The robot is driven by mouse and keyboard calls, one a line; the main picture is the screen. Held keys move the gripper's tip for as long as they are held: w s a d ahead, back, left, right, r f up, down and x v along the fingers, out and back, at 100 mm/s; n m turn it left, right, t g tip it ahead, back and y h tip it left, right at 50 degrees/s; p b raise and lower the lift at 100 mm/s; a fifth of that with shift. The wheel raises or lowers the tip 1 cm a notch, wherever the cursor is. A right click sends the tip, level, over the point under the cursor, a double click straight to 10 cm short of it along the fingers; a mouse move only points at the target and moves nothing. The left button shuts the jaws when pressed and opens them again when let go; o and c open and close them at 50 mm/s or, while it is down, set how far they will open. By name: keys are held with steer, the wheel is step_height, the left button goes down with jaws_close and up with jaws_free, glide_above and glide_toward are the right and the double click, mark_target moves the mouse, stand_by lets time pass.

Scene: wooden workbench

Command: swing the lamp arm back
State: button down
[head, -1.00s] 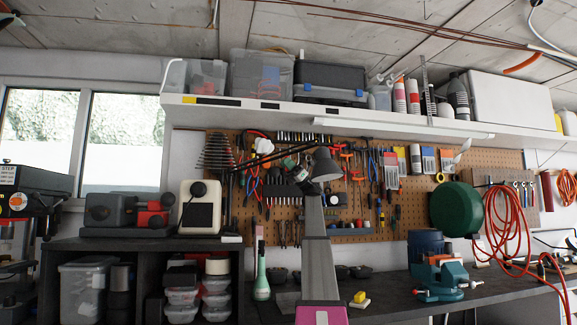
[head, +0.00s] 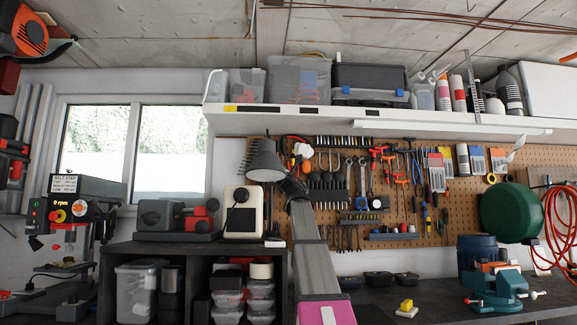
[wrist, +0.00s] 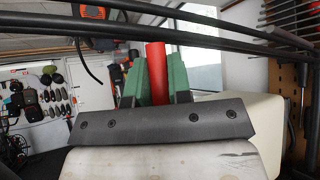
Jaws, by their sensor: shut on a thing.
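The lamp has a grey conical shade (head: 265,162), in front of the left end of the pegboard in the head view. Its thin dark arm rods (wrist: 240,38) cross the top of the wrist view. My gripper (wrist: 155,72) shows there with two green fingers closed on a red cylindrical grip (wrist: 155,62). In the head view my gripper (head: 293,187) is a dark shape just below and right of the shade, at the end of my raised arm. Its fingers and the red grip cannot be made out there.
A pegboard (head: 440,237) of tools hangs behind. A long shelf (head: 300,121) with boxes and bottles runs above. A cream device (head: 256,208) and a grey and red machine (head: 172,217) stand on the dark cabinet to the left. A drill press (head: 85,210) is farther left.

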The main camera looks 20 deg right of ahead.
steer(key=w+a+m+t+h, duration=0.1)
steer(key=w+a+h, duration=0.1)
steer(key=w+a, duration=0.2)
steer(key=w+a+m+t+h, duration=0.1)
steer(key=w+a, duration=0.3)
steer(key=a, duration=0.6)
steer(key=shift+a+t+h, duration=0.2)
steer(key=shift+t+h, duration=0.2)
steer(key=shift+t, duration=0.1)
steer(key=c, duration=1.1)
jaws_free()
steer(key=shift+o, duration=0.2)
steer(key=v, duration=1)
steer(key=shift+s+d+f, duration=0.2)
steer(key=shift+f, duration=0.15)
